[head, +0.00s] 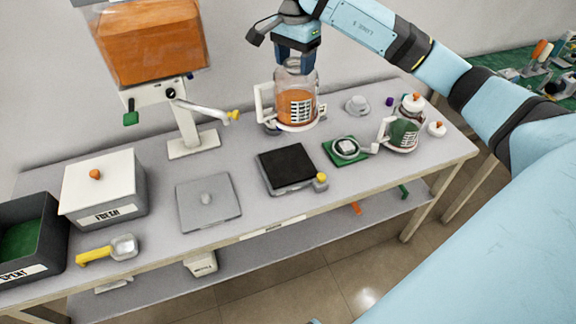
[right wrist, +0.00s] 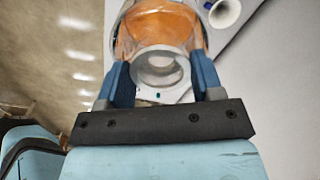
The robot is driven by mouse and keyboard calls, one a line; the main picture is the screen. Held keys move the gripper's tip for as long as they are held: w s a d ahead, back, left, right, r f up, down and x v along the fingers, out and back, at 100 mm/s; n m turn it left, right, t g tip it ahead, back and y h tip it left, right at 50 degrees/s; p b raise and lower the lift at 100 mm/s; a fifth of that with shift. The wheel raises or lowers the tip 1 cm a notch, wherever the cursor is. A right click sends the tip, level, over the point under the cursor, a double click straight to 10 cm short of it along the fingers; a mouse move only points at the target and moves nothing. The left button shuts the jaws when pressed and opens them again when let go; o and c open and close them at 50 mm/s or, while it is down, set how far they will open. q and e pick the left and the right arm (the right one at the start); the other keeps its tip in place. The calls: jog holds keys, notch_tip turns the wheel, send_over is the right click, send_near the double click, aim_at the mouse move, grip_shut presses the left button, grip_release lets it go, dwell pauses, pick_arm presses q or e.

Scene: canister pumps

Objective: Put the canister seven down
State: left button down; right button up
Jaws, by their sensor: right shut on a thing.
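My right gripper (head: 296,58) is shut on the top of a clear canister (head: 296,106) with orange contents, a striped label and a white handle on its left side. The canister is upright over the back of the table. I cannot tell whether its base touches the tabletop, and no number on it is readable. In the right wrist view, the blue fingers (right wrist: 163,82) stand on both sides of the canister's round clear neck (right wrist: 160,64). My left gripper is not in view.
A second canister (head: 404,132) with green contents stands at the right, near a green mat (head: 334,146) and a white cup (head: 357,104). A black-topped scale (head: 287,166) is in front. An orange-filled hopper (head: 150,45) stands left. The grey plate (head: 208,203) lies front left.

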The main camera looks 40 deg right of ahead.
jog(key=shift+w+d+r+m, duration=0.2)
jog(key=shift+d+r+m, duration=0.4)
jog(key=shift+d+f, duration=0.1)
jog(key=shift+f, duration=0.25)
notch_tip(320, 180, down, 19)
jog(key=p, duration=0.2)
jog(key=shift+f+b, duration=0.25)
jog(key=shift+b, duration=0.05)
jog(key=o, duration=1.6)
jog(key=shift+r, duration=0.1)
